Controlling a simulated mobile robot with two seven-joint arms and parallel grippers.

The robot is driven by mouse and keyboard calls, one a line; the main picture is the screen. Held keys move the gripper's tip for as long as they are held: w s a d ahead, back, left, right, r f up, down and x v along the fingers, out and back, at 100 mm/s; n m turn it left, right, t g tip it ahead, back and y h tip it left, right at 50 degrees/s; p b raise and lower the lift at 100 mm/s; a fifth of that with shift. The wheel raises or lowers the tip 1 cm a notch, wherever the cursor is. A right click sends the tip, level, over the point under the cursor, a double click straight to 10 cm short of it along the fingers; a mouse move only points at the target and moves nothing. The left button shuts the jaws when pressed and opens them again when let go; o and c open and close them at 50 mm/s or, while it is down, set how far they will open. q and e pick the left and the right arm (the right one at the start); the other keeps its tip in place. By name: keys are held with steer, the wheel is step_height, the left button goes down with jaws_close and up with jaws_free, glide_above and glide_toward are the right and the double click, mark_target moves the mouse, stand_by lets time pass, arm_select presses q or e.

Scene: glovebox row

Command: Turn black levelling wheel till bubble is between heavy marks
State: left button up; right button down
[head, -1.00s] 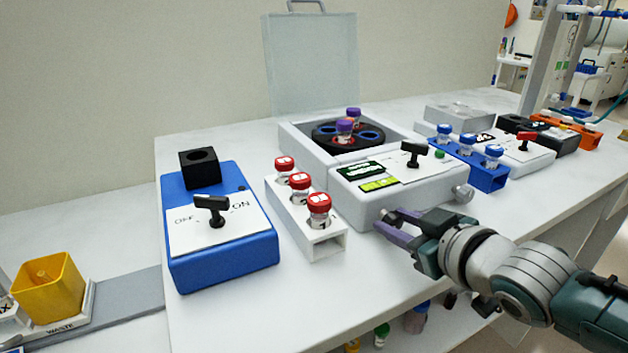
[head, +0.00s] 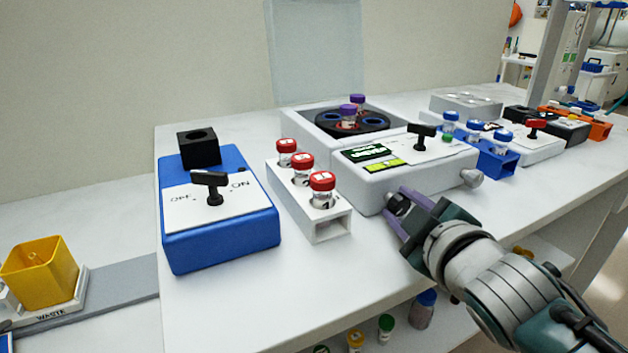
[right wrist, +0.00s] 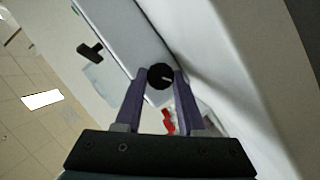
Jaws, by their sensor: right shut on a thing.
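The black levelling wheel (head: 397,202) is on the front of the white centrifuge housing (head: 365,199). My right gripper (head: 396,208) has its purple fingers shut on either side of the wheel. In the right wrist view the wheel (right wrist: 160,76), with a pale line on its face, sits between the fingertips (right wrist: 158,84). The yellow-green level strip (head: 387,165) is on the housing top, below a dark display (head: 367,151). Its bubble and marks are too small to read. My left gripper is not in view.
A white rack of red-capped tubes (head: 330,228) and a blue switch box (head: 225,243) stand to the left. A blue tube rack (head: 497,165) stands to the right. The centrifuge's rotor (head: 330,130) holds purple-capped tubes. The tabletop before the rack is clear.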

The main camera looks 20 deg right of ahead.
stand_by(0.4)
steer(key=c, duration=0.8)
jaws_free()
steer(key=shift+s+a+r, duration=0.15)
steer(key=shift+s, duration=0.25)
steer(key=p+v, duration=0.2)
steer(key=v, duration=0.7)
